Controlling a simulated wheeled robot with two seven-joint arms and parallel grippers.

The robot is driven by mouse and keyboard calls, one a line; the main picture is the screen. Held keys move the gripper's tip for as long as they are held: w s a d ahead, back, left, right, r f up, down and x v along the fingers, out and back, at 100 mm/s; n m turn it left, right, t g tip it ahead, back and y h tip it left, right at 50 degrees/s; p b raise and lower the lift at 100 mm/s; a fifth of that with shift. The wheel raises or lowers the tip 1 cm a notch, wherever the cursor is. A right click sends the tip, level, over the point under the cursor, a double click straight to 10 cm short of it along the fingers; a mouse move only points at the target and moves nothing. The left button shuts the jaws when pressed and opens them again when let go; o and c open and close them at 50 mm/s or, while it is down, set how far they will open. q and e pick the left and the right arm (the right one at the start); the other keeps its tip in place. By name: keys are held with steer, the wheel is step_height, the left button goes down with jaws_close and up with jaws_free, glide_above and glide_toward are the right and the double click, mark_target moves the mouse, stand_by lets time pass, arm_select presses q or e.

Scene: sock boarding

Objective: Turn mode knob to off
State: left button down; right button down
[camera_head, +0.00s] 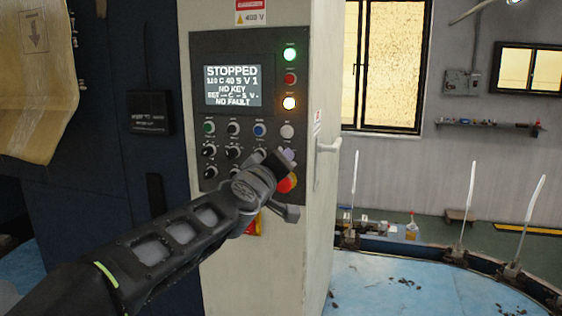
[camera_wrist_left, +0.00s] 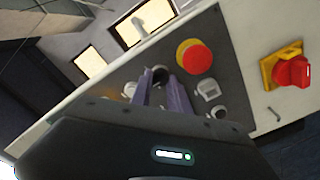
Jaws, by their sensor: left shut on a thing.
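The control panel (camera_head: 222,120) is on the front of a pale cabinet. Its display (camera_head: 232,87) reads STOPPED, NO KEY and NO FAULT. Rows of buttons and black knobs (camera_head: 209,150) sit below it; their labels are too small to read, so I cannot tell the mode knob by its label. My left gripper (camera_head: 284,158) is at the panel's lower right, above the red mushroom button (camera_head: 288,184). In the left wrist view the two purple-grey fingers of my left gripper (camera_wrist_left: 161,84) are shut on a dark round knob (camera_wrist_left: 160,73). Its pointer direction is hidden. My right gripper is not in view.
The red button also shows right of the fingers in the wrist view (camera_wrist_left: 194,57). A red and yellow rotary switch (camera_wrist_left: 290,72) is farther right. A white handle (camera_head: 329,146) juts from the cabinet's side. A blue round table (camera_head: 400,285) stands at right.

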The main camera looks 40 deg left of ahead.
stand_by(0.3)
arm_select(q)
steer(key=c, duration=1.3)
jaws_free()
steer(key=shift+o, duration=0.2)
steer(key=b+v, duration=0.1)
steer(key=v, duration=0.6)
steer(key=shift+s+d, duration=0.15)
steer(key=shift+s, duration=0.25)
